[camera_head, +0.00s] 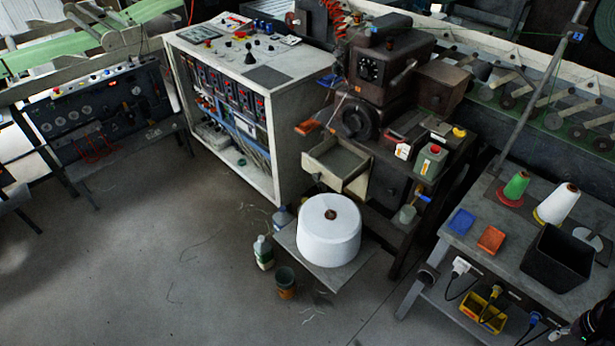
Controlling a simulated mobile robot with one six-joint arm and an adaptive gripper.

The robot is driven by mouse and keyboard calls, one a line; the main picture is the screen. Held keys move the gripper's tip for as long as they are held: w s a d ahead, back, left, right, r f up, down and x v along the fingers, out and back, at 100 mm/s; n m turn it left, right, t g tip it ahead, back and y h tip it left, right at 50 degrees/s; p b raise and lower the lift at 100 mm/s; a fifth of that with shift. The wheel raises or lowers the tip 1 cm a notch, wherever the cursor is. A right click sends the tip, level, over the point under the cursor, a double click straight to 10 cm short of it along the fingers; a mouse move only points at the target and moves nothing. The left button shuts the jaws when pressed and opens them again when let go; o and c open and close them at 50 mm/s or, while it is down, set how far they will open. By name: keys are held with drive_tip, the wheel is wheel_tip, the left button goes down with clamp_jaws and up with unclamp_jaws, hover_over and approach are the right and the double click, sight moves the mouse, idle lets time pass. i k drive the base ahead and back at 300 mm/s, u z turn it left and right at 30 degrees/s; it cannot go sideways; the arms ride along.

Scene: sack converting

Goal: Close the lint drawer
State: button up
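The lint drawer (352,184) is a cream, open-topped drawer. It is pulled out from the front of the dark machine (391,62), beside the white control cabinet. Its grey inside shows from above, and I cannot make out any lint in it. A dark rounded shape at the bottom right corner looks like part of my arm.
A large white thread cone (328,232) stands on a low plate in front of the drawer. A bottle (263,253) and a can (286,284) stand on the floor beside it. A workbench (465,240) holds a black bin (557,260) at right. The floor at left is mostly clear.

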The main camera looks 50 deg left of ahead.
sight(336, 163)
drive_tip(key=z, duration=0.85)
drive_tip(key=k, duration=0.1)
drive_tip(key=u, duration=2.75)
drive_tip(key=k, duration=0.95)
drive_tip(key=z, duration=0.15)
drive_tip(key=i, duration=0.7)
drive_tip(key=u, duration=0.05)
